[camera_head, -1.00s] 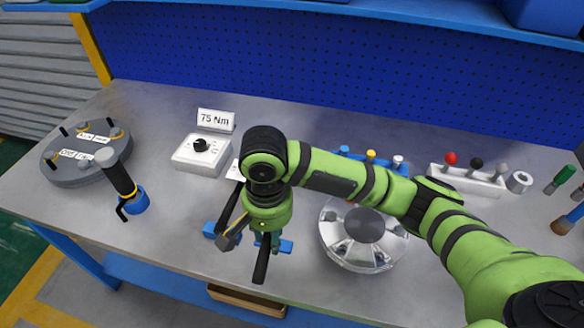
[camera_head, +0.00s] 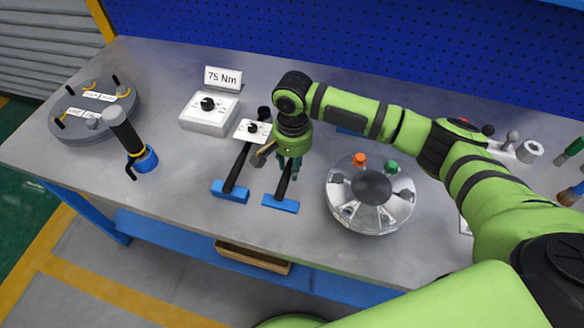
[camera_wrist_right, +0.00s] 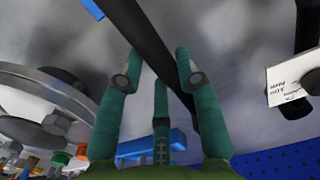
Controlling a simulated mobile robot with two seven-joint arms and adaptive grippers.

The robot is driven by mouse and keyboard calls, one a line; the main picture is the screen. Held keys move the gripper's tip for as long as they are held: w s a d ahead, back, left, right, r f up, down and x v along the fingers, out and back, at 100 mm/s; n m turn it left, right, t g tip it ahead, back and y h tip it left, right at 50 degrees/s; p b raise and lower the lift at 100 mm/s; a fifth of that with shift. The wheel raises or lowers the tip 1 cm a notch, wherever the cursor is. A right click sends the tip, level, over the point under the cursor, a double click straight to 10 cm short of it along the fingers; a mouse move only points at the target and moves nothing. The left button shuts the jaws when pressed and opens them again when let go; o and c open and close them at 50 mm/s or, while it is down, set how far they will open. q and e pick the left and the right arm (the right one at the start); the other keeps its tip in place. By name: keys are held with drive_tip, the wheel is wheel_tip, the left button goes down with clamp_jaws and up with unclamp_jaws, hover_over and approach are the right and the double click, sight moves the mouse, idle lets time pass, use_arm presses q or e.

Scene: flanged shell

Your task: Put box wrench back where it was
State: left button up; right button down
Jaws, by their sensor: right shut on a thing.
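My right gripper (camera_head: 290,164) is shut on a long black bar, the box wrench (camera_head: 284,182). The bar's near end is at the right blue rest (camera_head: 281,204) near the bench front; I cannot tell whether it touches. In the right wrist view the wrench (camera_wrist_right: 150,35) runs slantwise between the green fingers (camera_wrist_right: 160,70). Its far end is hidden behind the gripper in the head view. A second long black tool (camera_head: 242,162) with a rounded end lies to the left, across another blue rest (camera_head: 230,191). My left gripper is out of view.
A round metal flanged shell (camera_head: 370,212) stands close to the right of the gripper. A white dial box (camera_head: 209,115), a 75 Nm sign (camera_head: 223,78) and a small card (camera_head: 253,131) are behind left. A grey disc (camera_head: 75,124) and an upright tool (camera_head: 124,130) stand farther left.

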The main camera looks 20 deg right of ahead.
wheel_tip(320, 180, down, 2)
drive_tip(key=shift+f, duration=0.25)
drive_tip(key=c, duration=0.9)
unclamp_jaws()
drive_tip(key=shift+f, duration=0.1)
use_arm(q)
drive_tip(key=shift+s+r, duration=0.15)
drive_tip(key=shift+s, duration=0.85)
use_arm(e)
drive_tip(key=shift+o, duration=0.2)
drive_tip(key=shift+r, duration=0.5)
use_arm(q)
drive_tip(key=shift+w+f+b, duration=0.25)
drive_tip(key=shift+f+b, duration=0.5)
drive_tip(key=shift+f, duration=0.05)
use_arm(e)
wheel_tip(320, 180, up, 11)
drive_tip(key=shift+r, duration=0.15)
